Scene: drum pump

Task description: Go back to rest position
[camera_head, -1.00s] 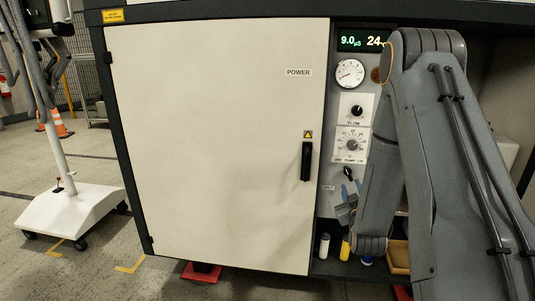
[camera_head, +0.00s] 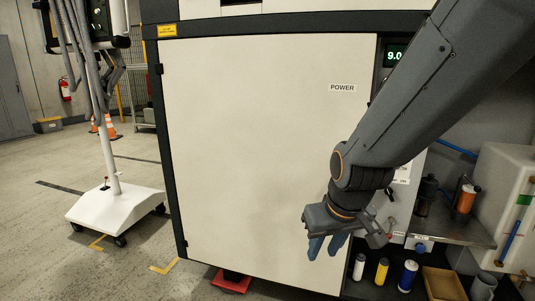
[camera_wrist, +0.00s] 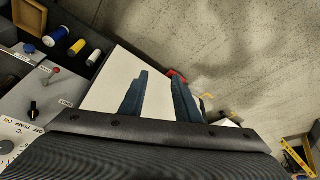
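My gripper (camera_head: 326,246) hangs pointing down in front of the lower right part of the white POWER cabinet door (camera_head: 260,150). Its two blue fingers stand apart with nothing between them; they also show in the wrist view (camera_wrist: 155,98). The cabinet door looks closed. My arm covers the door's handle and most of the control panel to its right. Only part of the green display (camera_head: 394,56) shows past the arm.
White, yellow and blue cylinders (camera_head: 381,271) stand on the low shelf beside a cardboard tray (camera_head: 444,284). A shelf with dark and orange bottles (camera_head: 466,197) and a white tank (camera_head: 505,200) are at right. A wheeled white stand (camera_head: 115,210) is at left. Open floor lies at left.

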